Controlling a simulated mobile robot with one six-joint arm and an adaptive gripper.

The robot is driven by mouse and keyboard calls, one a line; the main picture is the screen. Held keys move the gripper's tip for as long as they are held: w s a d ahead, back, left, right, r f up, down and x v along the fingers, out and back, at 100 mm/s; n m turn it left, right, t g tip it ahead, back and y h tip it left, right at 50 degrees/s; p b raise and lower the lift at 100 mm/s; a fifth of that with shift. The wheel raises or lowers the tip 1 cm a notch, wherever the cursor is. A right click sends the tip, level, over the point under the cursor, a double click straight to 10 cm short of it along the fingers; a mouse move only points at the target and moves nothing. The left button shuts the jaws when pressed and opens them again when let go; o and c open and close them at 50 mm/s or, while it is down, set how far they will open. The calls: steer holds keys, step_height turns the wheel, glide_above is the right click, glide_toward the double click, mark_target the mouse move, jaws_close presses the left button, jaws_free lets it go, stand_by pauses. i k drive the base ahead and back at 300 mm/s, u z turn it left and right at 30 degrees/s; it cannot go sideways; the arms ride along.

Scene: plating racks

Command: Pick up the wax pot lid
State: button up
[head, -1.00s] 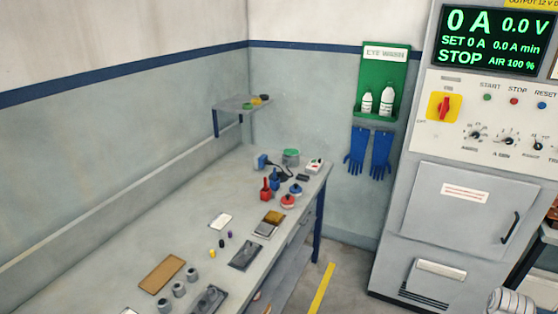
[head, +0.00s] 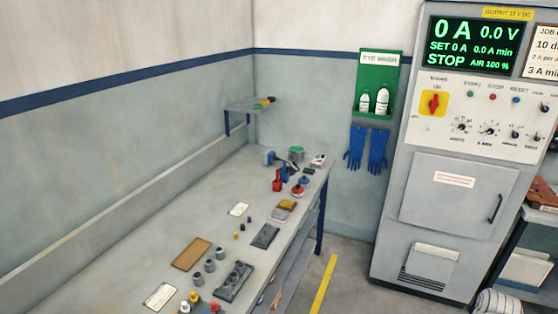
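A small grey pot with a green top (head: 296,151) stands at the far end of the long grey bench (head: 215,216), close to the wall corner. It is the most lid-like pot in view, but it is too small to tell whether the green top is a separate lid or whether it is the wax pot. A blue tool (head: 269,158) with a dark cable lies just left of it. My gripper is not in view.
Red and blue bottles (head: 277,181), a brown board (head: 192,254), grey cylinders and dark plates crowd the bench. A grey control cabinet (head: 450,190) stands right; floor with a yellow line lies between.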

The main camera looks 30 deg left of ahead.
mark_target(292, 173)
steer(key=u, duration=0.05)
steer(key=k, duration=1.3)
steer(key=u, duration=0.9)
steer(key=i, duration=1.7)
